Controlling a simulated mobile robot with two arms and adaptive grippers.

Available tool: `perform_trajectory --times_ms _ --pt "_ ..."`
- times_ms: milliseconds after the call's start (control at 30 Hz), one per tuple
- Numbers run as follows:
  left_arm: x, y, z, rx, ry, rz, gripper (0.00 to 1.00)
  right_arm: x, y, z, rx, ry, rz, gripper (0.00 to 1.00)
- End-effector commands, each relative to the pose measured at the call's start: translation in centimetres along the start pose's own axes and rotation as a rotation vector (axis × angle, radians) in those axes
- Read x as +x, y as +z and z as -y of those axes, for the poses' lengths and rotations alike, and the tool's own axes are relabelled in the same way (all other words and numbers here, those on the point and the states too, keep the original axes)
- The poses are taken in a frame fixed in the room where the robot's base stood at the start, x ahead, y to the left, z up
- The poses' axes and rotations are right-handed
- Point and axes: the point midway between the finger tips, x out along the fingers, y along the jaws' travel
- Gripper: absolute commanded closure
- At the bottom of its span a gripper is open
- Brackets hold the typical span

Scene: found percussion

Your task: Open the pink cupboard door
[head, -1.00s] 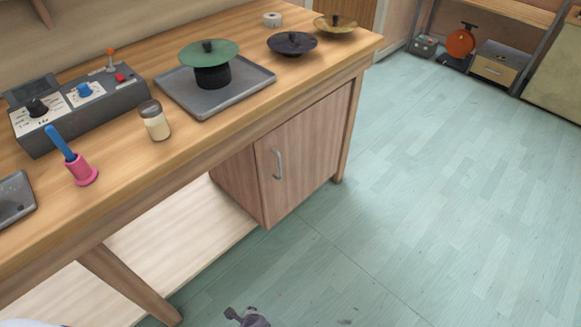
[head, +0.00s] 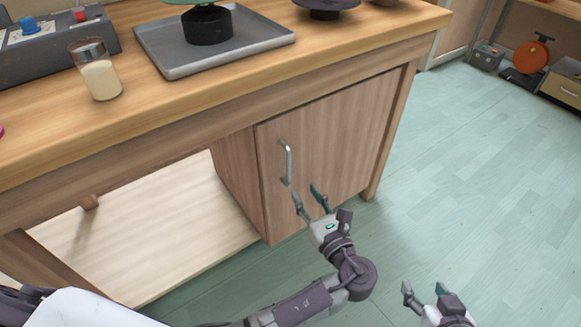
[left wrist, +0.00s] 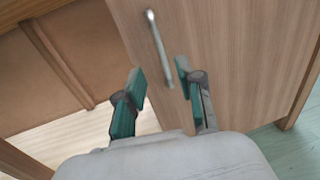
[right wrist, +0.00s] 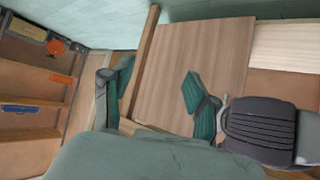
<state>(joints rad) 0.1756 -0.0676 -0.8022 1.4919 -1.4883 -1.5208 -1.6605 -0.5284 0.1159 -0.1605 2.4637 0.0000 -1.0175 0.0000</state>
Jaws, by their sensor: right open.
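The cupboard door (head: 335,145) is a pinkish wood panel under the right end of the workbench. It looks shut. A silvery vertical bar handle (head: 287,163) sits near its left edge. My left gripper (head: 308,195) is open and empty, just below and slightly right of the handle in the head view. In the left wrist view the handle (left wrist: 158,45) runs down toward the gap between the open fingers (left wrist: 160,78), with no clear contact. My right gripper (head: 423,290) is open and empty, low at the right, away from the door. The door panel (right wrist: 195,65) shows in the right wrist view.
The bench top (head: 150,115) carries a glass jar (head: 97,75), a grey tray (head: 215,50) and a grey control box (head: 50,55). An open space with a pale lower board (head: 170,240) lies left of the cupboard. The green floor (head: 480,180) at right is clear.

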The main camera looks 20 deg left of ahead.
Motion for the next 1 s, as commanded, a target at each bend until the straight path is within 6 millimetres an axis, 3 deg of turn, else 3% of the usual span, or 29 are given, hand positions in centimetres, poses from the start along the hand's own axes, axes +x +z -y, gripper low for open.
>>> perform_trajectory --times_ms 300,500,700,967,1000 --pt "6.9 -0.3 -0.1 0.001 0.002 0.002 0.63 0.3 -6.5 1.0 -0.002 -0.022 -0.361 0.41" --pt "9.7 -0.3 0.0 0.001 0.000 0.000 0.63 -0.6 -9.4 1.4 0.000 -0.032 -0.534 0.41" --pt "10.8 -0.2 0.0 0.002 0.000 -0.002 0.63 -1.2 -10.7 1.6 0.001 -0.037 -0.608 0.41" --pt "10.9 -0.2 0.0 0.001 0.000 -0.003 0.63 -1.3 -10.9 1.6 0.001 -0.037 -0.616 0.41" --pt "10.9 -0.2 0.0 0.001 0.000 -0.003 0.68 -1.3 -10.9 1.6 0.001 -0.037 -0.616 0.41"
